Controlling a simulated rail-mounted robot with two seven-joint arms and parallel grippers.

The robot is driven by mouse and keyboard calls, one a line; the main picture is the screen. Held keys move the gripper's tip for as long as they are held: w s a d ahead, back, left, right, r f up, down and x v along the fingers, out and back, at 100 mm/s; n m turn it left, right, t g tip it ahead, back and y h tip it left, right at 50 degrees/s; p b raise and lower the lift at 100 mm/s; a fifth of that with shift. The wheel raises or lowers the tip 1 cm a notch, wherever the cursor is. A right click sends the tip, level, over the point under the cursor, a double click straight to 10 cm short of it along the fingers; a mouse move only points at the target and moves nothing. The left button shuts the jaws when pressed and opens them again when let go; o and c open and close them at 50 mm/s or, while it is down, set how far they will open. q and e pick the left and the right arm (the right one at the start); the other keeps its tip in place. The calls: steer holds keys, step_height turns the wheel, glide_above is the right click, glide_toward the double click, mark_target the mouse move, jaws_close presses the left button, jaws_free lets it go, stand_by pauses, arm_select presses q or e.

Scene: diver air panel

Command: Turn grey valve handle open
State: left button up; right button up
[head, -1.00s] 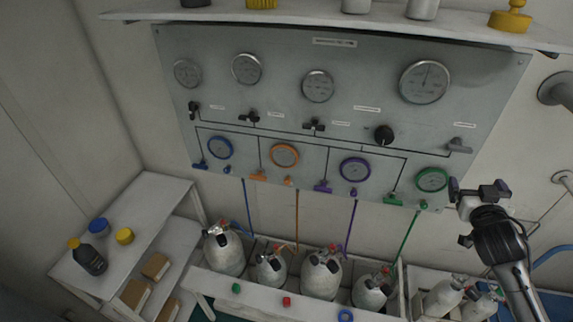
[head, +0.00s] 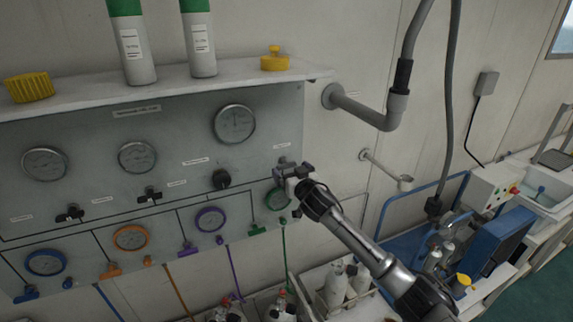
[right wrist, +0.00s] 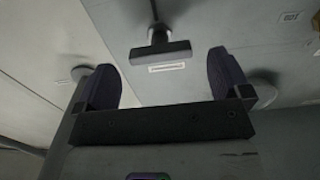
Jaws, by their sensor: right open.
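The grey valve handle (right wrist: 160,51) shows in the right wrist view as a T-shaped bar on a stem, with a white label beside it. It lies between and beyond my open fingers, apparently untouched. My right gripper (right wrist: 165,78) has dark purple fingertips spread wide and nothing between them. In the head view my right gripper (head: 291,173) is at the right end of the grey panel (head: 85,125), just above the green-rimmed gauge (head: 277,199). There it hides most of the grey handle. My left gripper is not in view.
A black knob (head: 221,179) sits left of my gripper, below a large round gauge (head: 235,123). A shelf (head: 150,88) with two green-topped bottles overhangs the panel. A grey pipe (head: 365,112) juts from the wall to the right. Gas cylinders stand below.

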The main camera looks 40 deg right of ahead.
mark_target(288, 167)
steer(key=shift+x, duration=1.8)
steer(key=c, duration=0.9)
